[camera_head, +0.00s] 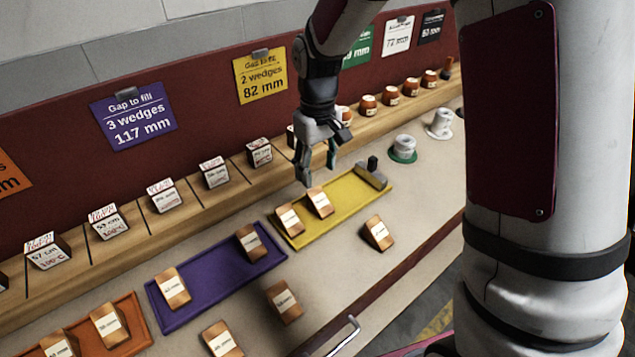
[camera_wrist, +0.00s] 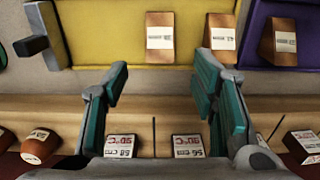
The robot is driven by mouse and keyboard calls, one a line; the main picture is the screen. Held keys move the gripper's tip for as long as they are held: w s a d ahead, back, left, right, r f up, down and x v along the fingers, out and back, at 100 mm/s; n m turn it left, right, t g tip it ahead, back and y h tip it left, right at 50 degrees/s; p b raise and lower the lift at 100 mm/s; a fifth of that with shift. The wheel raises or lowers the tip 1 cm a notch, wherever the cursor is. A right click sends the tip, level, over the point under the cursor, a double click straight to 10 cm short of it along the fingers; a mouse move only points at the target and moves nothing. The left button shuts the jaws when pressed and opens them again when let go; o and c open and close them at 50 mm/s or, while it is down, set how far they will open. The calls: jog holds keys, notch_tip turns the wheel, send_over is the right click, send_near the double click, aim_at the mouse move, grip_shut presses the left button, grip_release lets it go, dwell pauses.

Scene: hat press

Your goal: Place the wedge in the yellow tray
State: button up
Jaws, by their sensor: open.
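The yellow tray (camera_head: 345,211) lies on the bench with two wooden wedges, one (camera_head: 289,218) at its left end and one (camera_head: 319,202) beside it; a grey stop with a dark knob (camera_head: 372,175) is at its right end. In the wrist view the tray (camera_wrist: 110,45) shows the same two wedges (camera_wrist: 160,36). A loose wedge (camera_head: 378,233) lies on the bench in front of the tray. My gripper (camera_head: 318,166) is open and empty, above the back side of the tray; its fingers also show in the wrist view (camera_wrist: 162,75).
The purple tray (camera_head: 215,285) and the orange tray (camera_head: 133,318) hold wedges. Two more loose wedges (camera_head: 283,300) lie in front. Small labelled blocks (camera_head: 216,172) and brown pots (camera_head: 390,95) line the back shelf.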

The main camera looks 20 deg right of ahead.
jog(key=s+d+r+m+t, duration=0.2)
jog(key=s+d+r, duration=0.1)
jog(key=s+r, duration=1.15)
jog(key=s+d+r+m+t, duration=0.1)
jog(key=s+m, duration=0.1)
jog(key=s, duration=1.2)
jog(key=shift+s+d+m, duration=0.2)
jog(key=shift+s+m, duration=0.1)
jog(key=shift+s, duration=0.1)
notch_tip(320, 180, up, 6)
jog(key=t+p, duration=0.1)
jog(key=p, duration=0.3)
jog(key=shift+p, duration=0.3)
jog(key=shift+w, duration=0.1)
